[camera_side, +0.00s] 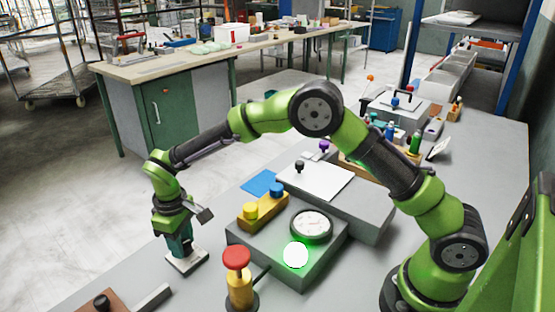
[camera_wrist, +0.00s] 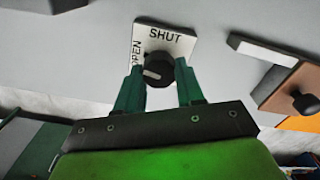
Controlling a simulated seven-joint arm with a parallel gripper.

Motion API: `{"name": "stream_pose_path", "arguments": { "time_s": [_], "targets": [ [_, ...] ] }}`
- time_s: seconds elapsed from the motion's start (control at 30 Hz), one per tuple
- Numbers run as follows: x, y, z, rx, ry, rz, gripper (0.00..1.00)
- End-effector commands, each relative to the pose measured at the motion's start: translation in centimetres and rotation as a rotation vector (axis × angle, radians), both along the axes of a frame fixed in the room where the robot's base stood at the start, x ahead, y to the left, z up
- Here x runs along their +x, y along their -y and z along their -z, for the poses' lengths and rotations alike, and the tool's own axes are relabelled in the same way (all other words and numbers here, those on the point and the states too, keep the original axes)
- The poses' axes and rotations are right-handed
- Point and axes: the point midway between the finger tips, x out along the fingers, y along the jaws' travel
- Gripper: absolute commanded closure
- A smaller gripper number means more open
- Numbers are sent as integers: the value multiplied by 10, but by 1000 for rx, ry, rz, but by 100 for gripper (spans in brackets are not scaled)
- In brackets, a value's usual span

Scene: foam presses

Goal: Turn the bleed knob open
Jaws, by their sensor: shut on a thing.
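The bleed knob (camera_wrist: 157,70) is round and black, with a pale mark on its left part. It sits on a small white plate (camera_wrist: 178,42) lettered SHUT at the top and OPEN along the left side. My gripper (camera_wrist: 159,78) is shut on the knob, one green finger at each side. In the side view my gripper (camera_side: 181,248) points down over the plate (camera_side: 190,265) on the grey bench, and its fingers hide the knob there. The pale mark lies toward the left, near the OPEN side; its exact angle is hard to tell.
Right of my gripper stands a grey box (camera_side: 275,265) with a round gauge (camera_side: 312,225) and a glowing green-white lamp (camera_side: 295,255). A red-topped yellow post (camera_side: 238,275) stands in front. A brown block with a black knob (camera_side: 101,301) and a grey bar (camera_side: 152,298) lie near.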

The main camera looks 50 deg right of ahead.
Motion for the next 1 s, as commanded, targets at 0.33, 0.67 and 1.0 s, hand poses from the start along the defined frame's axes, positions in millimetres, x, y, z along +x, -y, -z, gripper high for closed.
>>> {"name": "stream_pose_path", "arguments": {
  "time_s": [0.33,0.67,1.0],
  "targets": [
    [-1,-1,-1,0,-2,-160,93],
    [-1,-1,-2,0,-2,-197,93],
    [-1,-1,-2,0,-2,-196,53]
  ]
}}
